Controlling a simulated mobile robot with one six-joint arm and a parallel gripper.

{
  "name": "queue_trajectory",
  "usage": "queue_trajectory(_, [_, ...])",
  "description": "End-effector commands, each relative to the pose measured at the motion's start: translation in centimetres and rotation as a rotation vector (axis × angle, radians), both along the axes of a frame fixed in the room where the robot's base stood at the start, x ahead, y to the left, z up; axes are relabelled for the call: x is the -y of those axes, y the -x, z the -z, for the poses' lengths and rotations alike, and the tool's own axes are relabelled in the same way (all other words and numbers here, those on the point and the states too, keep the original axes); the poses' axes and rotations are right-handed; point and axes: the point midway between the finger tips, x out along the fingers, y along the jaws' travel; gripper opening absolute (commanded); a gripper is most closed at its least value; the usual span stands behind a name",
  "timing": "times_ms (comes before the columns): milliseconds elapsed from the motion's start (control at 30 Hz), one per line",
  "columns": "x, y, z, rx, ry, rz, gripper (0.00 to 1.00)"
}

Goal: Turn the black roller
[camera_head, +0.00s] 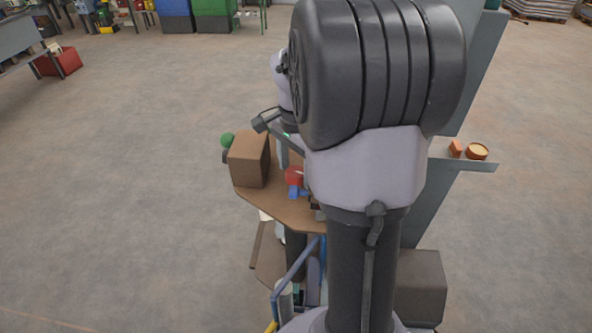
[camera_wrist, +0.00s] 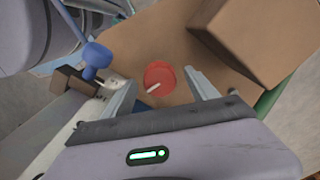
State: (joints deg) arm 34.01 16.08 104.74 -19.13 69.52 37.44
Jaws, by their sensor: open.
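My gripper (camera_wrist: 161,84) is open, and its two fingers reach out over the brown board in the wrist view. A red round knob (camera_wrist: 158,75) with a pale pin shows between the fingers; I cannot tell whether they touch it. It also shows in the head view (camera_head: 294,175), partly behind my arm. A small dark round part (camera_head: 226,156) sits left of the brown box, just below a green round part (camera_head: 228,139). It may be the black roller, but it is too small to be sure. No black roller shows clearly in the wrist view.
A brown box (camera_head: 249,159) stands on the brown board (camera_head: 300,217). It lies close to my right finger in the wrist view (camera_wrist: 262,36). A blue knob (camera_wrist: 97,56) and a dark block (camera_wrist: 69,82) are at left. Open floor surrounds the machine.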

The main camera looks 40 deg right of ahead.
Motion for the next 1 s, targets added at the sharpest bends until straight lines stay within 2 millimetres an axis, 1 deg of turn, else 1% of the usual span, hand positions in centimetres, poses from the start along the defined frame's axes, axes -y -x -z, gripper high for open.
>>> queue_trajectory(167, [0.00,0.00,-0.01,0.000,0.000,0.000,0.68])
queue_trajectory(200, [0.00,0.00,-0.01,0.000,0.000,0.000,0.66])
queue_trajectory(267, [0.00,0.00,-0.02,0.000,0.000,0.000,0.54])
queue_trajectory(300, [0.00,0.00,-0.02,0.000,0.000,0.000,0.46])
queue_trajectory(367, [0.00,0.00,-0.02,0.000,0.000,0.000,0.34])
queue_trajectory(500, [0.00,0.00,-0.04,0.000,0.000,0.000,0.07])
queue_trajectory(600, [-0.02,0.02,-0.21,-0.001,-0.001,-0.036,0.06])
queue_trajectory(700, [-0.03,0.05,-0.41,-0.002,-0.001,-0.166,0.06])
queue_trajectory(800, [0.00,0.02,-0.29,-0.001,0.000,-0.255,0.06])
queue_trajectory(1000, [0.03,-0.02,-0.08,0.001,0.001,-0.271,0.06])
